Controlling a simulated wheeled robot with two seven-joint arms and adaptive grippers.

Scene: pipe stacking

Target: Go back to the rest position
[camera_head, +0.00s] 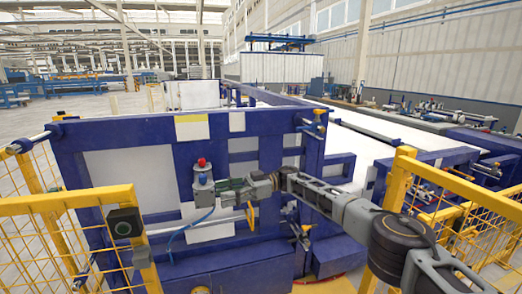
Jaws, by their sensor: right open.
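My right arm comes in from the lower right and reaches left across the front of a large blue machine frame (120,132). My right gripper (222,190) is at the end of this arm, pointing left. Its jaws are open, and I see no pipe in them. My left gripper is not in view. No loose pipe can be made out.
Yellow mesh fences stand at the left (70,203) and the right (455,190). A black button box (125,226) sits on the left fence. Long white machine beds (375,140) run behind the frame.

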